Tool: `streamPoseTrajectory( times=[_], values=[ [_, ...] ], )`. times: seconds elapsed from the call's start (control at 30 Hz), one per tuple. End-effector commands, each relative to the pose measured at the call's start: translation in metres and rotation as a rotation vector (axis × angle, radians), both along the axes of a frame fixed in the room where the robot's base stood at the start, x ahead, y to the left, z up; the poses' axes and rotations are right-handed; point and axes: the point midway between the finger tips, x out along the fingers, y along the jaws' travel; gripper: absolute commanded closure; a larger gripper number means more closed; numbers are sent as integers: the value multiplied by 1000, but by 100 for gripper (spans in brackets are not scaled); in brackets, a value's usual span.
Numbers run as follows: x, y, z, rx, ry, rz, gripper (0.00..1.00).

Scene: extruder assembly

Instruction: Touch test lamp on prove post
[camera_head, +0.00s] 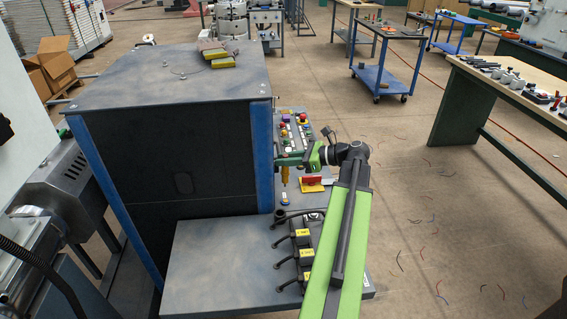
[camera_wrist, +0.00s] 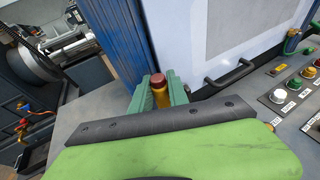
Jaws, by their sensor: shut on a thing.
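The test lamp, a yellow-amber body with a red-brown cap, is upright between the green fingers of my gripper (camera_wrist: 159,95) in the wrist view. My gripper (camera_head: 286,161) is shut on the test lamp (camera_head: 285,175). In the head view the lamp's lower end points down at the grey bench beside the blue cabinet edge. A small blue and pale piece (camera_head: 285,198) is just below the lamp; it may be the prove post, but it is too small to tell. I cannot tell whether the lamp touches it.
A red and yellow holder (camera_head: 312,183) is right of the lamp. A control panel with buttons (camera_head: 293,128) lies behind. Several black cabled blocks with yellow labels (camera_head: 304,256) are in front. The large grey cabinet (camera_head: 170,75) stands close on the left.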

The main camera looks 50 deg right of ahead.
Motion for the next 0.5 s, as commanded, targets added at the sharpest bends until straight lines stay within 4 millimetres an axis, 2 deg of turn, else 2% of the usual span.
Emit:
streamPoseTrajectory(
  times=[0.27,0.5],
  values=[
    [-1,-1,-3,0,0,-2,100],
    [-1,-2,-27,1,0,-3,100]
  ],
)
